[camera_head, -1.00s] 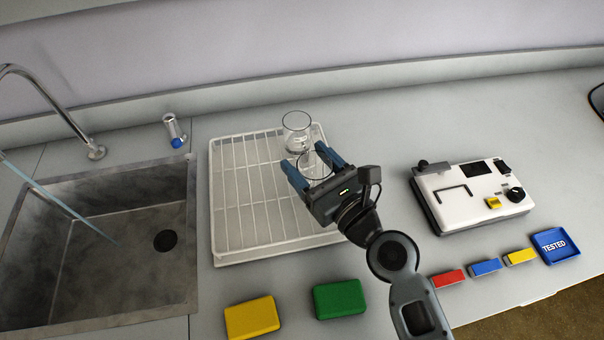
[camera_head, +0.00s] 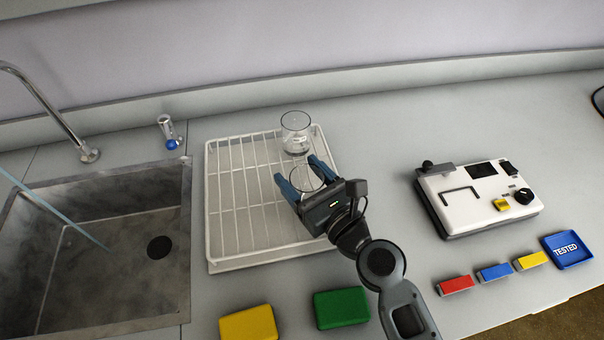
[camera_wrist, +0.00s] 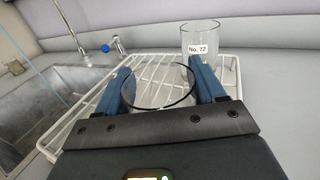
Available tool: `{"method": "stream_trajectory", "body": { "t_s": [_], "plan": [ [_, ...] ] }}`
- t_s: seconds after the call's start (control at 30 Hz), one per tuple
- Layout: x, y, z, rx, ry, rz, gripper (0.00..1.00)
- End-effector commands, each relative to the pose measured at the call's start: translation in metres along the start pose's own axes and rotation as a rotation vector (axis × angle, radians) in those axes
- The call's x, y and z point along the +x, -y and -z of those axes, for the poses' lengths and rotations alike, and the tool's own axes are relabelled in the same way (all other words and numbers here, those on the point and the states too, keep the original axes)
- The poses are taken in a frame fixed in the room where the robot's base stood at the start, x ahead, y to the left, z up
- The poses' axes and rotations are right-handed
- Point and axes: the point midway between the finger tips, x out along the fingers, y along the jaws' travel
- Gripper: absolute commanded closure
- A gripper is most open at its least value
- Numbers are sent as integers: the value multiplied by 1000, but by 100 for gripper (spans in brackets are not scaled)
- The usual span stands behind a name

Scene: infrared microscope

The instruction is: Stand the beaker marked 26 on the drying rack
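My gripper (camera_head: 304,177) is shut on a clear glass beaker (camera_head: 307,179), with one blue finger on each side. The beaker's round rim shows between the fingers in the wrist view (camera_wrist: 160,106); its label is hidden. It is over the right part of the white wire drying rack (camera_head: 225,236). I cannot tell whether its base touches the wires. A second clear beaker (camera_head: 295,143) stands upright at the rack's back right corner, just behind the held one. Its label reads No. 72 in the wrist view (camera_wrist: 200,38).
A sink (camera_head: 120,285) with a tap (camera_head: 88,155) lies to the left. Green (camera_head: 341,308) and yellow (camera_head: 248,323) blocks lie in front of the rack. A white instrument (camera_head: 470,200) and a blue TESTED tray (camera_head: 567,251) are at right. The rack's left and middle are empty.

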Motion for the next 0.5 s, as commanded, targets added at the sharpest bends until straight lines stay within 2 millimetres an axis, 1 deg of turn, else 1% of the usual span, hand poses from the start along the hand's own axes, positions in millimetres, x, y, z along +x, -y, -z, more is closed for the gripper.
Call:
{"method": "stream_trajectory", "body": {
  "t_s": [0.03,0.23,0.5],
  "plan": [
    [0,0,0,0,0,0,26],
    [0,0,0,0,0,0,7],
    [0,0,-2,0,0,0,7]
  ]
}}
